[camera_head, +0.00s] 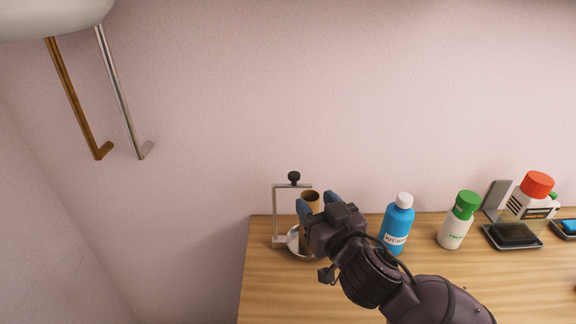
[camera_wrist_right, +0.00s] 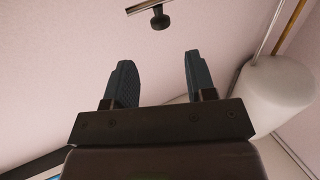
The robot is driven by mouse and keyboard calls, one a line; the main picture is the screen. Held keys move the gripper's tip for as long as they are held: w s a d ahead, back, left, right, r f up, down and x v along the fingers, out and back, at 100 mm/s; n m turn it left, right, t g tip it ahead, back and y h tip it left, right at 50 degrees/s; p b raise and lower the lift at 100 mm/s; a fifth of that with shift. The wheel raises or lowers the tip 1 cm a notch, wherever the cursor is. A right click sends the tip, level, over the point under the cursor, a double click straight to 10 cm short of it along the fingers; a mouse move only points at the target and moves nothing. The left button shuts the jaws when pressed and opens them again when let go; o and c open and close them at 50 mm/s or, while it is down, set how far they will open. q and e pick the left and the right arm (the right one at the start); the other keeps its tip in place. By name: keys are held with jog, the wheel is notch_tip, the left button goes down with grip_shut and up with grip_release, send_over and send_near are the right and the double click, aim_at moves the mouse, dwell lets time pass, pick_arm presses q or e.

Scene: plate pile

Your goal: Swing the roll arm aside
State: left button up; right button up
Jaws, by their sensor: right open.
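A thin metal bracket (camera_head: 277,212) stands at the table's left back, with a top arm (camera_head: 302,186) reaching right and a black knob (camera_head: 294,177) on it. In the right wrist view the gap between the fingers (camera_wrist_right: 158,80) is empty, with the knob (camera_wrist_right: 160,18) and a metal bar beyond. My left gripper is not in view.
A blue bottle (camera_head: 397,226) stands just right of my gripper. Brown and silver rods (camera_head: 120,90) hang below a white rounded object (camera_head: 52,16) at upper left.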

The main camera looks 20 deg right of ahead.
aim_at(296, 176)
jog(key=w, duration=0.6)
jog(key=w+a+p, duration=0.1)
jog(key=w, duration=0.2)
jog(key=shift+w+r, duration=0.15)
jog(key=shift+w, duration=0.1)
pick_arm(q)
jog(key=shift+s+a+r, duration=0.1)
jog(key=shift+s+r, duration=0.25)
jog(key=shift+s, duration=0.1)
pick_arm(e)
jog(key=shift+w+a, duration=0.1)
jog(key=shift+w, duration=0.35)
jog(key=c, duration=0.8)
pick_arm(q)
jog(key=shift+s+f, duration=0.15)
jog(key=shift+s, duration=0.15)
pick_arm(e)
grip_shut()
